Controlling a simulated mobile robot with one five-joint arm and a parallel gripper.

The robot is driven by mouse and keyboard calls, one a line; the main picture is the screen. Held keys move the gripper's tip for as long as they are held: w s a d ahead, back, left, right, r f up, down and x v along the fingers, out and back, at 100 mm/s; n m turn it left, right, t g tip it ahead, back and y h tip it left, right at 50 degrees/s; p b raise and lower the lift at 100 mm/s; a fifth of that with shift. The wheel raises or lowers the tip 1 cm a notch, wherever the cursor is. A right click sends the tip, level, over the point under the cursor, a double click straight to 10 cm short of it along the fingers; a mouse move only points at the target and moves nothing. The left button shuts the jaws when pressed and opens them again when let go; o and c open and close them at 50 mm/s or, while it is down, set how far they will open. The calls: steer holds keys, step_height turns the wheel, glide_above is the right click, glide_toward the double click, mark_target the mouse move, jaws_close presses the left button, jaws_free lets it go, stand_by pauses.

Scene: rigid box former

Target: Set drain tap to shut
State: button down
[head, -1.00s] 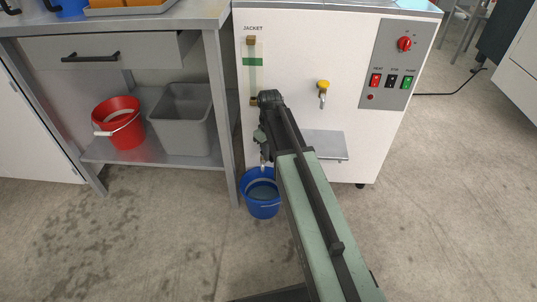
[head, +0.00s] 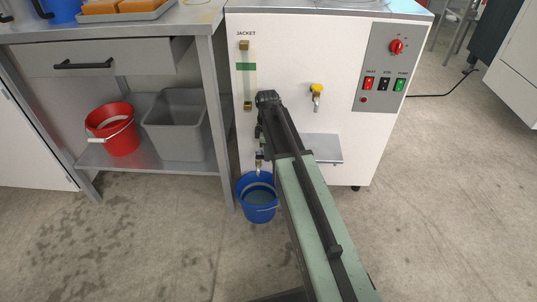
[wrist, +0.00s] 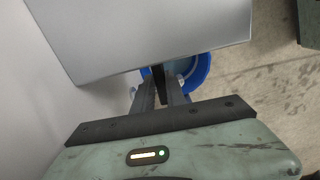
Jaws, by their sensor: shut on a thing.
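The drain tap (head: 259,157) is low on the white machine's front, at its left side, above a blue bucket (head: 258,203). My arm hides much of the tap. My gripper (wrist: 161,93) reaches down at the tap and is shut on its dark handle (wrist: 160,82), which shows between the two fingers in the wrist view. Bits of bright metal show on both sides of the fingers. The bucket, holding some bluish liquid, also shows behind the fingers in the wrist view (wrist: 203,72). I cannot tell the exact angle of the handle.
A yellow-handled tap (head: 317,92) is on the machine to the right, above a small metal shelf (head: 325,149). A control panel (head: 382,75) is at the upper right. A bench with a red bucket (head: 112,130) and grey bin (head: 178,125) stands left.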

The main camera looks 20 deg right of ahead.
steer(key=shift+a+n, duration=0.1)
steer(key=shift+n, duration=0.2)
steer(key=c, duration=1.4)
jaws_free()
steer(key=shift+o, duration=0.2)
steer(key=shift+r, duration=0.1)
step_height(320, 180, up, 8)
steer(key=p, duration=0.7)
steer(key=shift+f+p, duration=0.2)
steer(key=shift+p, duration=0.2)
